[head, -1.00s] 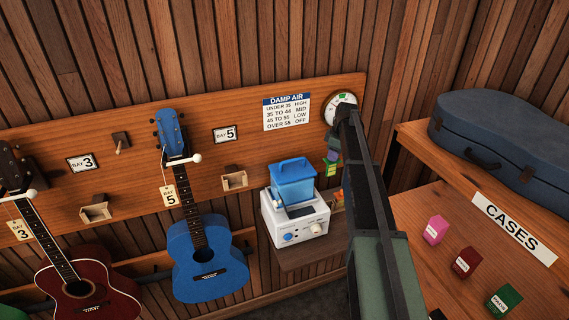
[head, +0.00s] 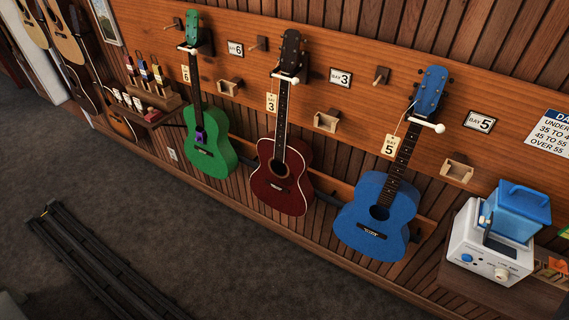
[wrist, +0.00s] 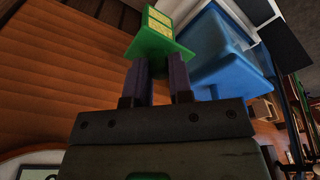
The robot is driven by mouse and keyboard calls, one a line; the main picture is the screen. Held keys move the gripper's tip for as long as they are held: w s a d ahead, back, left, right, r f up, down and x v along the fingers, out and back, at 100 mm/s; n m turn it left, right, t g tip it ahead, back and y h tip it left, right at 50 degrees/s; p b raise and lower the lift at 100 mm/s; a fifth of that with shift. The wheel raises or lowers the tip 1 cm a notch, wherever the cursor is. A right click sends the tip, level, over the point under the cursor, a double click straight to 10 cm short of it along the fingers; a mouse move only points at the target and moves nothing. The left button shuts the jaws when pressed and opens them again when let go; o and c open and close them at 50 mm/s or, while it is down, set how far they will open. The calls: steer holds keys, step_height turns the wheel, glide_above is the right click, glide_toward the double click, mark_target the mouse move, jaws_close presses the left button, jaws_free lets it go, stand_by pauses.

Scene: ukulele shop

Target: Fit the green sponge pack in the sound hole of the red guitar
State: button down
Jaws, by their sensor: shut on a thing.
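The green sponge pack (wrist: 158,38) with a pale yellow label is in the wrist view, at the top middle. My gripper (wrist: 160,65) is shut on it, one dark finger on each side of its lower part. The red guitar (head: 266,190) hangs on the wall panel in the middle of the head view, between a green and a blue guitar. Its round sound hole (head: 279,167) is dark, and no pack is visible in it.
A blue tank (wrist: 212,55) is close beside the held pack; it also stands on a white machine (head: 490,248) at the right. The green guitar (head: 212,155) has a purple pack (head: 200,136) at its sound hole. The blue guitar (head: 373,215) hangs nearer the machine.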

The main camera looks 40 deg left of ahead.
stand_by(0.4)
steer(key=shift+f+b, duration=5.5)
